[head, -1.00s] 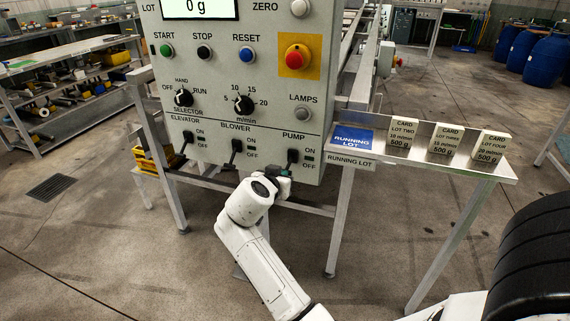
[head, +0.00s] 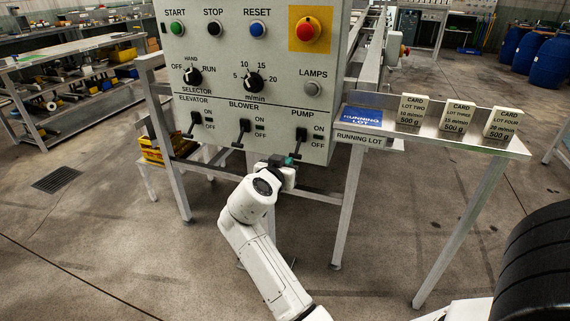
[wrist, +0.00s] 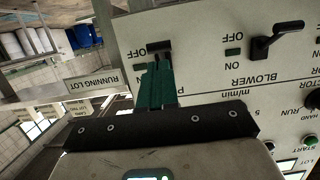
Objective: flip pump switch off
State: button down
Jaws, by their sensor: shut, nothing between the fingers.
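The pump switch (head: 298,141) is a black lever at the lower right of the grey control panel (head: 283,88), under the PUMP label, with ON marked above OFF. Its lever hangs downward in the head view. My gripper (head: 287,160) is at the panel's lower edge, just below the lever. In the wrist view, where the panel appears upside down, the shut green fingers (wrist: 156,84) overlap the pump switch (wrist: 158,46) and hide most of it. I cannot tell whether they touch it, nor surely its position.
The blower lever (head: 242,132) and elevator lever (head: 192,125) stand left of the pump switch. A red emergency button (head: 306,30) is above. A shelf (head: 500,143) with three cards and a blue running-lot plate (head: 362,116) projects at right. Panel legs stand below.

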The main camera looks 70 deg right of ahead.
jog(key=a, duration=1)
jog(key=shift+s+a, duration=0.35)
jog(key=shift+s, duration=0.05)
jog(key=shift+f, duration=0.1)
jog(key=s+a+f+n+t+y, duration=0.1)
jog(key=s+a+f+n+y, duration=0.25)
jog(key=f, duration=0.35)
jog(key=s+a+f+n+y, duration=0.2)
jog(key=a+f+n+y, duration=0.15)
jog(key=f, duration=0.35)
jog(key=s+a+f+n+g+y, duration=0.1)
jog(key=s+a+f+n+y, duration=0.4)
jog(key=a, duration=0.3)
jog(key=s+a+f+n+y, duration=0.35)
jog(key=s+a+n, duration=0.2)
jog(key=a, duration=0.25)
notch_tip(320, 180, up, 13)
jog(key=p, duration=1.3)
jog(key=shift+m+h, duration=0.35)
